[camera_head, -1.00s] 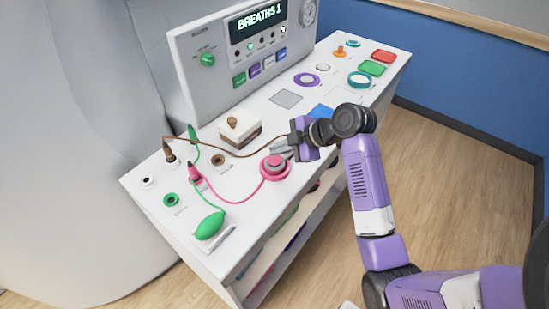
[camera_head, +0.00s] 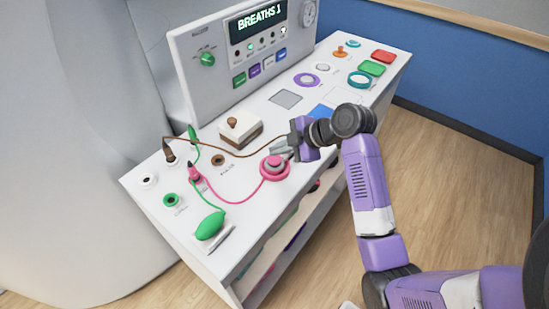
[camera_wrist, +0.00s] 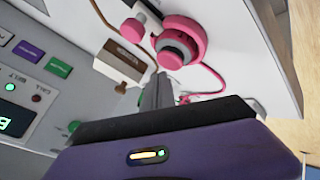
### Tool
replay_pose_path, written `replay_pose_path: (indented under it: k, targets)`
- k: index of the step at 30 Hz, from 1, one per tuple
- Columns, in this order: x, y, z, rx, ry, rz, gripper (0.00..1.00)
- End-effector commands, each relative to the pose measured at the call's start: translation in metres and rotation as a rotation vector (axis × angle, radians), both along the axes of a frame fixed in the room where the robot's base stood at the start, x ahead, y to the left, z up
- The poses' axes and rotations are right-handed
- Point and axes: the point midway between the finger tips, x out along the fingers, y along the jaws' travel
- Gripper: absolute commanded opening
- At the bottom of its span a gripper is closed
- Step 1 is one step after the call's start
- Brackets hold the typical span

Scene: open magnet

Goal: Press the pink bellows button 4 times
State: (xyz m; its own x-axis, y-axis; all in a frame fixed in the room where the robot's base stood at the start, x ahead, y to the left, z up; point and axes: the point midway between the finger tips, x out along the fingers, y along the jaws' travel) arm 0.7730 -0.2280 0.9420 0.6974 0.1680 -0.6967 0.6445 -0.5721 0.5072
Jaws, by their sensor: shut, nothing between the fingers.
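The pink bellows button (camera_head: 274,168) is a round pink cap on a pink ring near the front edge of the white console. In the wrist view the button (camera_wrist: 170,58) shows its pink cap, a grey band and the ring. My gripper (camera_head: 283,150) is shut and empty, at the button's upper right in the head view. In the wrist view my gripper's fingertips (camera_wrist: 161,78) are close beside the cap; I cannot tell whether they touch it. The display (camera_head: 258,19) reads "BREATHS 1".
A pink cord runs from the button to a pink plug (camera_head: 194,174). A white and brown block (camera_head: 240,130) sits left of my gripper, with a brown cord passing in front. A green bulb (camera_head: 210,225) lies at the near left. Coloured buttons and knobs fill the far right.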

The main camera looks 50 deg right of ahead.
Motion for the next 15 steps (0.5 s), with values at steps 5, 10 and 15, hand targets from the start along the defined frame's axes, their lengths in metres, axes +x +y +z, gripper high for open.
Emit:
replay_pose_path:
  k: [5,10,15]
  targets:
    - [0.0,0.0,0.0,0.0,0.0,0.0,0.0]
    - [0.0,0.0,-0.0002,0.0,0.0,0.0,0.0]
    - [0.0,0.0002,-0.0051,0.0,0.0,0.0,0.0]
